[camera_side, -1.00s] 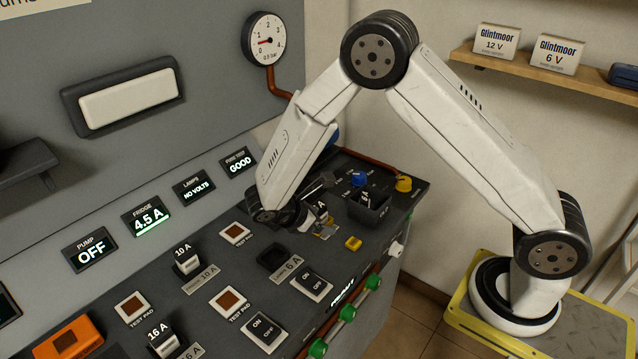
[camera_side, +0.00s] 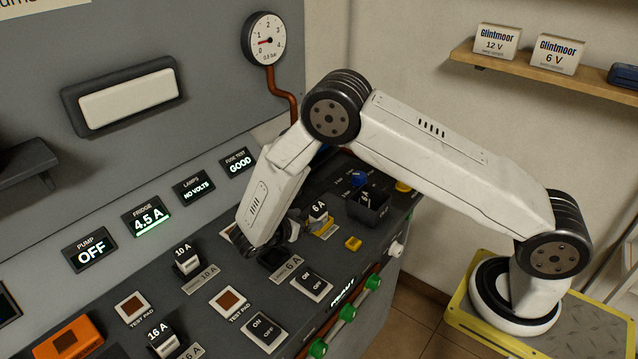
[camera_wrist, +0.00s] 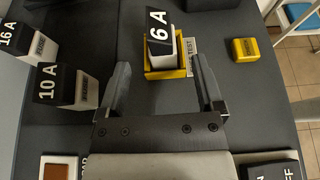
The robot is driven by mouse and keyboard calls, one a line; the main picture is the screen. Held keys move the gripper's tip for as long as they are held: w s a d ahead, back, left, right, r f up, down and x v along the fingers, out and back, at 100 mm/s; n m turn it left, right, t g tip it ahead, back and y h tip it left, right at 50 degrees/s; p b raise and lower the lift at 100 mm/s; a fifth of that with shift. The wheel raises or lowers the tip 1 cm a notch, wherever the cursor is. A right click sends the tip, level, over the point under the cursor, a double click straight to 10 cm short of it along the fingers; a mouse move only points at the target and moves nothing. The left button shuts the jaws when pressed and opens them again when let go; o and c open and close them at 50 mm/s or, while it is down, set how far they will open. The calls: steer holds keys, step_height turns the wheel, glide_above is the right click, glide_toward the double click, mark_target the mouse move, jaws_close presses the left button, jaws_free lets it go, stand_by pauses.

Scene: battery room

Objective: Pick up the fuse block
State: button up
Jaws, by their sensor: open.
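The 6 A fuse block (camera_side: 319,211), black on top with a white body, stands in a yellow cradle marked as a test spot (camera_side: 324,232). In the wrist view the 6 A fuse block (camera_wrist: 160,38) is upright in the cradle (camera_wrist: 165,73), just beyond my fingertips. My gripper (camera_wrist: 163,75) is open and empty, one finger toward each side of the block, apart from it. In the side view my gripper (camera_side: 290,228) is low over the panel, left of the block and partly hidden by my wrist.
A 10 A block (camera_side: 187,260) and a 16 A block (camera_side: 163,340) stand in the panel. A dark bin (camera_side: 370,207) and a small yellow block (camera_side: 353,243) are right of the cradle. A switch (camera_side: 312,284) is in front. The FUSE TEST display reads GOOD (camera_side: 240,162).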

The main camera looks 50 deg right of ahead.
mark_target(313, 216)
steer(key=shift+d+f, duration=0.2)
steer(key=shift+d, duration=0.2)
steer(key=shift+d, duration=0.1)
steer(key=shift+x, duration=2.5)
steer(key=shift+s+r, duration=0.1)
jaws_close()
